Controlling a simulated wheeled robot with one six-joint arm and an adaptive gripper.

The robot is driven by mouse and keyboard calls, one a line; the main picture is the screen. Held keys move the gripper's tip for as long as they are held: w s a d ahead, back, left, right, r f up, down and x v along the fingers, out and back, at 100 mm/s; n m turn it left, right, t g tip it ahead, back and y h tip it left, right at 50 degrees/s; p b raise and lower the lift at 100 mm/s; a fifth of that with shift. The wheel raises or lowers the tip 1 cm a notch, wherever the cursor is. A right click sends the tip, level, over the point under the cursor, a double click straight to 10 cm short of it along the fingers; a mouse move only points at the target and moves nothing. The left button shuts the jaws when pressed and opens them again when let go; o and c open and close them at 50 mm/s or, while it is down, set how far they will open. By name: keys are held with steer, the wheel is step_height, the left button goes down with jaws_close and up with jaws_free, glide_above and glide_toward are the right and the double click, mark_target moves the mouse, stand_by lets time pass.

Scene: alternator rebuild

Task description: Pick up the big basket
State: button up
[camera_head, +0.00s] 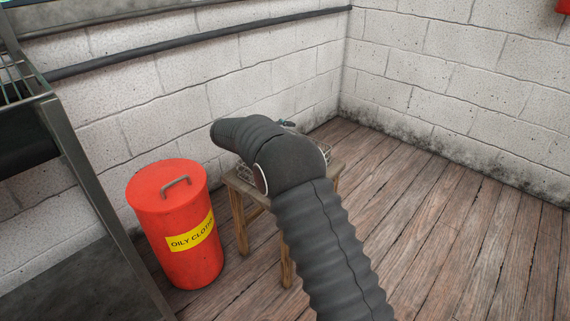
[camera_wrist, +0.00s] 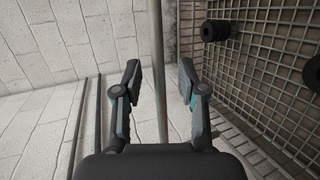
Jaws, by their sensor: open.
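My gripper (camera_wrist: 160,80) is open in the wrist view, with one finger on each side of a grey metal bar (camera_wrist: 159,60). I cannot tell whether the bar touches either finger or lies farther off. A wire-mesh basket (camera_wrist: 258,75) fills the right side of that view and has black cylindrical parts in it. The bar runs along its side and may be its handle or rim. In the head view, my dark arm hides most of the basket, and only bits of wire show on a small wooden stool (camera_head: 239,215). The gripper is mostly hidden there.
A red lidded bin (camera_head: 172,215) marked as oily cloth stands left of the stool. A dark metal shelf frame (camera_head: 85,175) is at the far left. White block walls (camera_head: 440,70) close the corner behind. The plank floor (camera_head: 450,230) at the right is clear.

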jaws_close()
steer(key=shift+r, duration=0.25)
